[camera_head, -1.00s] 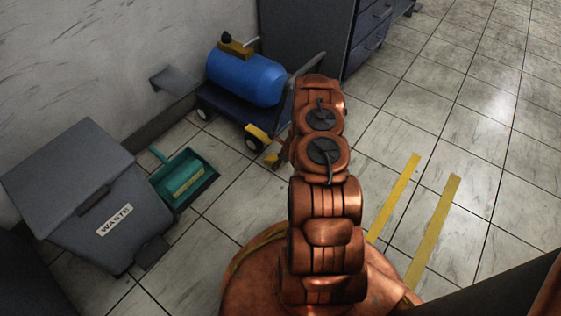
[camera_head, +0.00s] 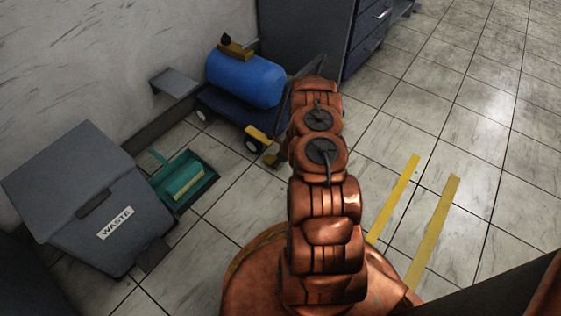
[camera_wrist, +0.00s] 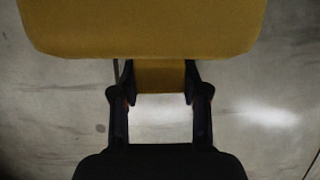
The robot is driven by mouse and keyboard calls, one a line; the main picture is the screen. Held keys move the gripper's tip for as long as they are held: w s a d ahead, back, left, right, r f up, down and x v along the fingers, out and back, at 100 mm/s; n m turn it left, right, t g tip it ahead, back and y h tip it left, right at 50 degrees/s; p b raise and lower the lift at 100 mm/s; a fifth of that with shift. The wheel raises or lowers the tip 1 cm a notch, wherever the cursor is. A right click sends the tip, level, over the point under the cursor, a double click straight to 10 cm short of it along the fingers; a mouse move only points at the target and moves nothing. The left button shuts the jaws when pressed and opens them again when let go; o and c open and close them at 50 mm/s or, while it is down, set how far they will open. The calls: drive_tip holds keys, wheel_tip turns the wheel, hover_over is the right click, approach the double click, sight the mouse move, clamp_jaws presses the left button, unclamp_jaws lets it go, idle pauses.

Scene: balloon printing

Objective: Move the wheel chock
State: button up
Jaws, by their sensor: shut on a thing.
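The wheel chock (camera_wrist: 140,28) is a yellow block. It fills the top of the wrist view, and a narrower yellow part of it sits between the fingertips. My gripper (camera_wrist: 160,85) is shut on that narrower part. In the head view my copper arm hides the gripper. Another yellow piece (camera_head: 257,134) is at the near corner of the blue cart (camera_head: 222,108), by a wheel.
The cart carries a blue tank (camera_head: 246,80). A dark drawer cabinet (camera_head: 305,35) stands behind it. A grey waste bin (camera_head: 80,190) and a green dustpan (camera_head: 190,180) are at left. Two yellow floor strips (camera_head: 432,232) lie at right, with open tiled floor beyond.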

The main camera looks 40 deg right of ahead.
drive_tip(key=shift+w+a+p, duration=0.15)
drive_tip(key=shift+w+a, duration=0.05)
drive_tip(key=shift+w, duration=0.4)
drive_tip(key=shift+w+a+p, duration=0.15)
drive_tip(key=shift+w, duration=0.45)
drive_tip(key=shift+d, duration=0.1)
drive_tip(key=o, duration=1.4)
drive_tip(key=shift+r, duration=0.1)
drive_tip(key=v, duration=1.2)
drive_tip(key=shift+s, duration=0.15)
